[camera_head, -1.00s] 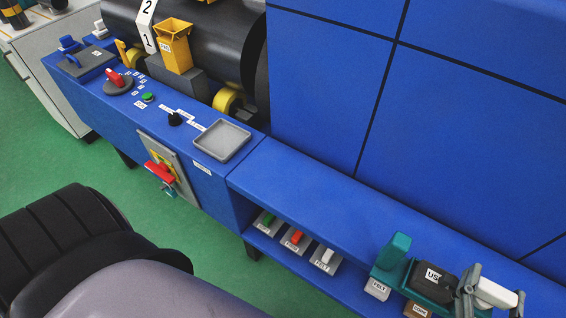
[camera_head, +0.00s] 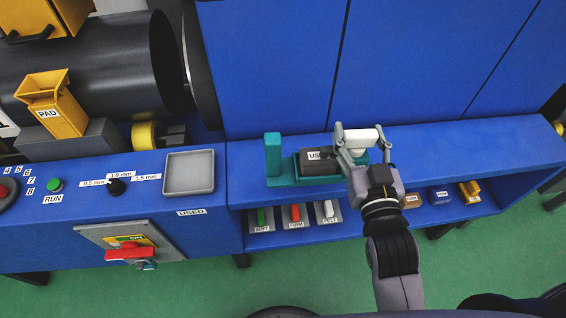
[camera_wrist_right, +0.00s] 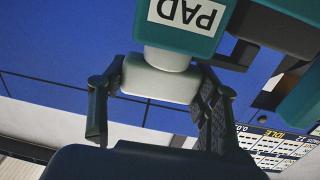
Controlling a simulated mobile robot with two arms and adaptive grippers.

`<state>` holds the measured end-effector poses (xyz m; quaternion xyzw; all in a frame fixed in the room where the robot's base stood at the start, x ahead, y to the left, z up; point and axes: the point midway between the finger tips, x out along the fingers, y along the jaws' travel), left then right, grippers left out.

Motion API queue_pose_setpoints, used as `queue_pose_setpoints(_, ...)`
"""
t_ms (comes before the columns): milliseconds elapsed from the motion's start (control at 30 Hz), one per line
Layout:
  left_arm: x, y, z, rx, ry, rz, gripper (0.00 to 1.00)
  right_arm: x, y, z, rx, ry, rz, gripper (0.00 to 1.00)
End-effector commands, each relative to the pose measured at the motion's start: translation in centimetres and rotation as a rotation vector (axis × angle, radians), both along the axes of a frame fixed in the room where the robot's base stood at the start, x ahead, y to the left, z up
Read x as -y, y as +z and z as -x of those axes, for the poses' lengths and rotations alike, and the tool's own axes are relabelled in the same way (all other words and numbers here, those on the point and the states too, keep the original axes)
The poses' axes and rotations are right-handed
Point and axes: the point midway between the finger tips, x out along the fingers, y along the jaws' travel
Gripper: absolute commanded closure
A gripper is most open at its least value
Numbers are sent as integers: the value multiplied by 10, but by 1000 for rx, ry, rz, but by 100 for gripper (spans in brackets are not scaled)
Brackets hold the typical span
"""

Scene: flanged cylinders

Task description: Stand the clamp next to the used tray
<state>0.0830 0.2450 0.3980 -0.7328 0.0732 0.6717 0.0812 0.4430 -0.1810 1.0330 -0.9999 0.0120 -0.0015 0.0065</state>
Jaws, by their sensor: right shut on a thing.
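The clamp (camera_head: 273,155) is teal, with an upright block at its left end, a dark block with a partly hidden label and a white end piece (camera_head: 360,135) at the right. It is over or on the blue ledge; I cannot tell if it touches. My right gripper (camera_head: 361,150) is shut on the white piece, which also shows between the fingers in the right wrist view (camera_wrist_right: 160,82), under a teal part labelled PAD. The used tray (camera_head: 189,190) is a shallow grey tray, empty, on the blue bench left of the clamp, with a USED label below it. My left gripper is out of view.
The ledge (camera_head: 450,142) right of the clamp is clear. Below it a shelf holds SOFT (camera_head: 261,218), FIRM (camera_head: 295,214) and FELT (camera_head: 326,212) pieces. A knob (camera_head: 116,186) and a green RUN button (camera_head: 55,184) stand left of the tray. A yellow PAD holder (camera_head: 52,105) is farther left.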

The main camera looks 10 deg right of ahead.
Motion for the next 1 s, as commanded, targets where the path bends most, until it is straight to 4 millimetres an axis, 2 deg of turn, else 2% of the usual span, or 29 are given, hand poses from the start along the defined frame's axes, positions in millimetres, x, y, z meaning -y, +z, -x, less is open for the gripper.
queue_pose_setpoints(33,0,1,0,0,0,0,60,-2,17,-12,18,2,-6,100)
queue_pose_setpoints(300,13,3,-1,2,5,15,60,-19,78,-56,16,35,-9,100)
queue_pose_setpoints(433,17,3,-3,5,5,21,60,-28,101,-67,11,59,0,100)
queue_pose_setpoints(600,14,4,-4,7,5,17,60,-35,119,-73,5,79,11,100)
queue_pose_setpoints(667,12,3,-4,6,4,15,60,-36,120,-74,3,83,13,100)
queue_pose_setpoints(767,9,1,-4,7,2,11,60,-37,110,-75,-2,85,15,100)
queue_pose_setpoints(1000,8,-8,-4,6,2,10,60,-37,51,-75,-7,85,16,100)
